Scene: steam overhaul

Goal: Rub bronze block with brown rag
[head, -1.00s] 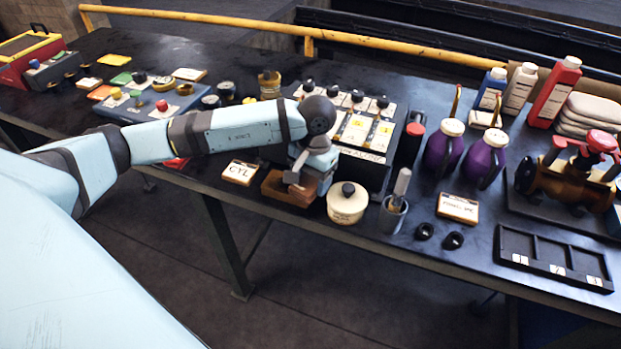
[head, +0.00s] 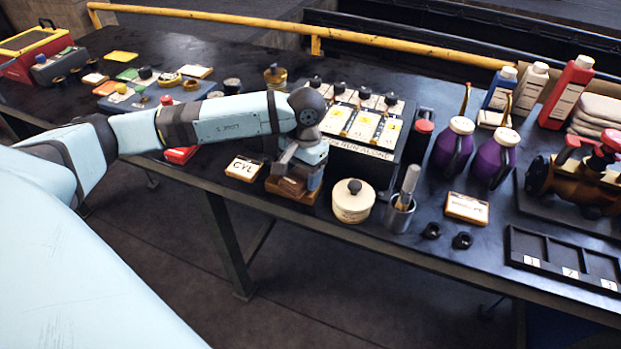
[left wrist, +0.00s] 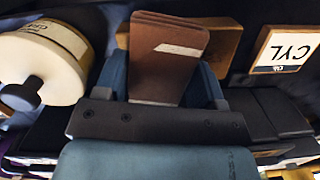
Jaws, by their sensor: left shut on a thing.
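My left gripper (head: 293,172) is shut on the brown rag (left wrist: 165,65), a folded brown piece with a pale stripe. The rag also shows low between the fingers in the head view (head: 292,186). It is over a low orange-brown block or tray (head: 310,196) at the table's front edge, which shows behind the rag in the left wrist view (left wrist: 227,45). I cannot tell whether the rag touches it. A bronze fitting (head: 565,183) with red handwheels stands at the far right, well apart from the gripper. My right gripper is not in view.
A CYL sign (head: 243,169) stands left of the gripper, and a cream lidded pot (head: 352,205) stands to its right. A black case (head: 360,165) with yellow-marked cards is just behind. Purple bottles (head: 455,143) and a divided black tray (head: 565,258) lie farther right.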

